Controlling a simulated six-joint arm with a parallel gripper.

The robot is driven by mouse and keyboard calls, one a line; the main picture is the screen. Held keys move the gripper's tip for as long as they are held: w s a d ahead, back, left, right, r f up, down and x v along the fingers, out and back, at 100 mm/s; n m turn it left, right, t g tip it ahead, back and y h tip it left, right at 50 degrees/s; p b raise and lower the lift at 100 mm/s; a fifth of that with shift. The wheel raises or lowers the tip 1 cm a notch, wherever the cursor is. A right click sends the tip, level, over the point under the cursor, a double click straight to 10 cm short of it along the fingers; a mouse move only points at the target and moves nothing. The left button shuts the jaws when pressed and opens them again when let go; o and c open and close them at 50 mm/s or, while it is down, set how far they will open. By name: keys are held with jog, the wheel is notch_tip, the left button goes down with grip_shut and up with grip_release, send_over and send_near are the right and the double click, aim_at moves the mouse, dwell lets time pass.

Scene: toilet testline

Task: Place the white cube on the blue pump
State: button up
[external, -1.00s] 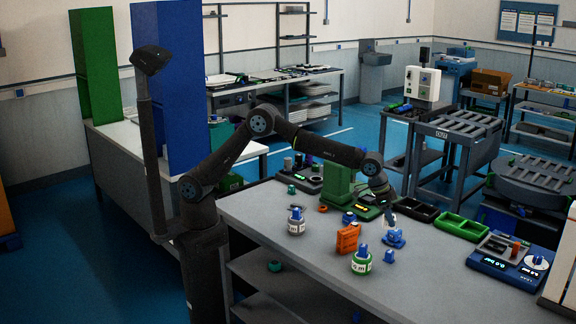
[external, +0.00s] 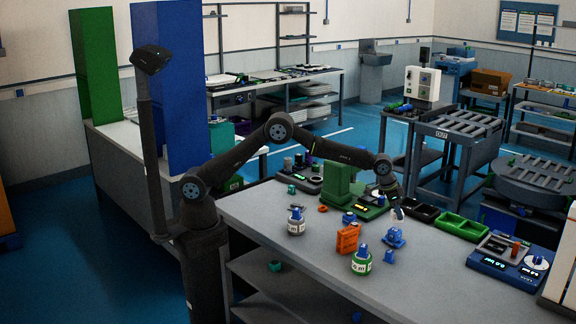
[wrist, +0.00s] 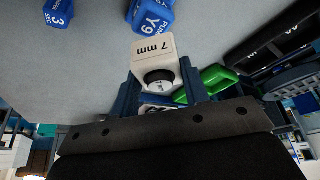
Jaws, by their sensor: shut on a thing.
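The white cube (wrist: 152,50), marked "7 mm" with a dark round hole on one face, is held between the fingers of my gripper (wrist: 162,84). In the external view my gripper (external: 395,203) points down over the bench with the white cube (external: 398,214) at its tip. The blue pump (external: 394,238) stands on the bench just below the cube, with a small gap showing between them.
An orange block (external: 347,239), a green-based labelled part (external: 361,262) and a grey-based one (external: 296,221) stand left of the pump. A small blue part (external: 389,257) is in front. Black (external: 423,212) and green (external: 461,226) trays lie behind to the right.

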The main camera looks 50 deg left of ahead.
aim_at(396, 218)
jog(key=shift+f, duration=1.95)
jog(key=shift+f, duration=0.2)
jog(key=o, duration=1)
jog(key=shift+r, duration=0.3)
jog(key=v, duration=1.2)
jog(key=shift+f, duration=0.1)
jog(key=shift+f, duration=0.15)
